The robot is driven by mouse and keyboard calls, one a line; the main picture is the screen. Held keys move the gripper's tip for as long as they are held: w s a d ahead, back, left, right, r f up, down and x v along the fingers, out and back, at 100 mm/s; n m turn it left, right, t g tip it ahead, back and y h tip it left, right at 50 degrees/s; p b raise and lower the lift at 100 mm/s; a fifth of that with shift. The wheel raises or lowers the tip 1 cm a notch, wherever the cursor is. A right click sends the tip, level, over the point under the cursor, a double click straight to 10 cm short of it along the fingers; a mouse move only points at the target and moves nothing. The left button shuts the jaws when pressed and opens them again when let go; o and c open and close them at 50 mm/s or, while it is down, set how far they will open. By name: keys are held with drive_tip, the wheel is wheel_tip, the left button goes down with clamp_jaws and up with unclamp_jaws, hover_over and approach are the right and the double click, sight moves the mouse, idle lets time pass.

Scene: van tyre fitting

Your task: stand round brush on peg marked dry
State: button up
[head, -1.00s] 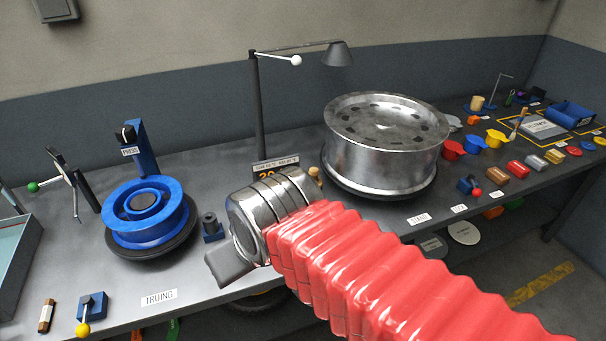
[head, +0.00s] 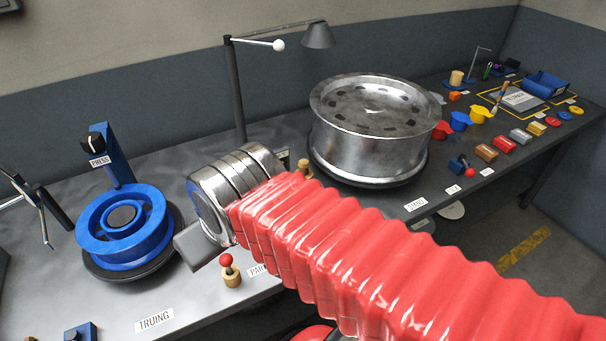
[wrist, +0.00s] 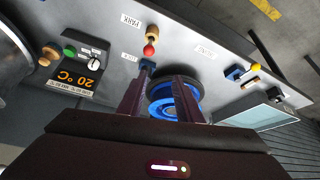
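My gripper (head: 187,250) hangs over the bench between the blue wheel and the silver wheel. In the wrist view its two dark fingers (wrist: 160,82) are apart with nothing held between them. A slim brush-like tool with a wooden handle (head: 498,96) stands at the far right of the bench, too small to tell if it is the round brush. A wooden post with a red ball (head: 230,271) stands in front of my gripper; it also shows in the wrist view (wrist: 150,47). I cannot read a dry mark on any peg.
A silver wheel (head: 368,152) on a dark turntable fills the bench middle. A blue wheel (head: 124,250) is at left. A lamp (head: 318,36) stands behind. Coloured cups and blocks (head: 486,152) line the right side. A temperature display (wrist: 85,85) shows in the wrist view.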

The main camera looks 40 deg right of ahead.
drive_tip(key=o, duration=0.3)
drive_tip(key=shift+w+d, duration=0.35)
drive_tip(key=shift+o, duration=0.3)
drive_tip(key=w+d+f+m+t+h, duration=0.1)
drive_tip(key=w+d+m+h, duration=0.1)
drive_tip(key=w+d, duration=0.5)
drive_tip(key=d+h, duration=0.1)
drive_tip(key=d, duration=0.4)
drive_tip(key=shift+w+f+t, duration=0.2)
drive_tip(key=shift+f+t, duration=0.05)
drive_tip(key=shift+t, duration=0.05)
drive_tip(key=w+d+f+t+h, duration=0.1)
drive_tip(key=w+d+f+h, duration=0.15)
drive_tip(key=d, duration=0.85)
drive_tip(key=m+t+y, duration=0.1)
drive_tip(key=t+y, duration=0.1)
drive_tip(key=t, duration=0.3)
approach(302, 162)
drive_tip(key=v, duration=0.3)
drive_tip(key=shift+s+a+r+h, duration=0.2)
drive_tip(key=shift+a+h, duration=0.05)
drive_tip(key=shift+a, duration=0.25)
drive_tip(key=shift+w, duration=0.1)
drive_tip(key=shift+x, duration=4.25)
drive_tip(key=shift+d+f, duration=0.1)
drive_tip(key=shift+f, duration=0.05)
